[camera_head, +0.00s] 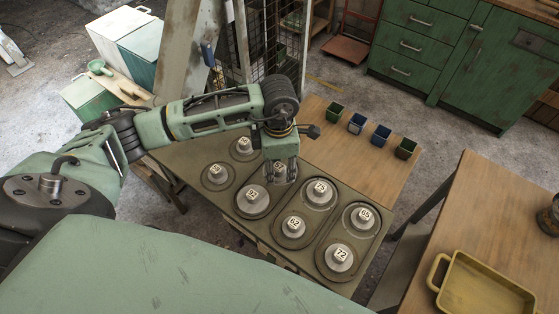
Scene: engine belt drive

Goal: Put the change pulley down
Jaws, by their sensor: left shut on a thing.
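My left gripper (280,160) points down over the far part of the dark tray (268,232) on the table. It is shut on a grey metal change pulley (284,179), partly hidden by the fingers; I cannot tell whether this pulley touches the tray. Several similar round pulleys with white number labels sit in round recesses around it. One (252,198) is just left of the gripper and another (320,195) is to its right. A pulley marked 72 (340,262) is at the near right. My right gripper is not in view.
Several small coloured bins (356,123) stand along the table's back right. Bare wood (345,155) lies between them and the tray. A yellow tray (485,291) is on another table at right. A slanted metal post (188,45) rises behind my arm.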

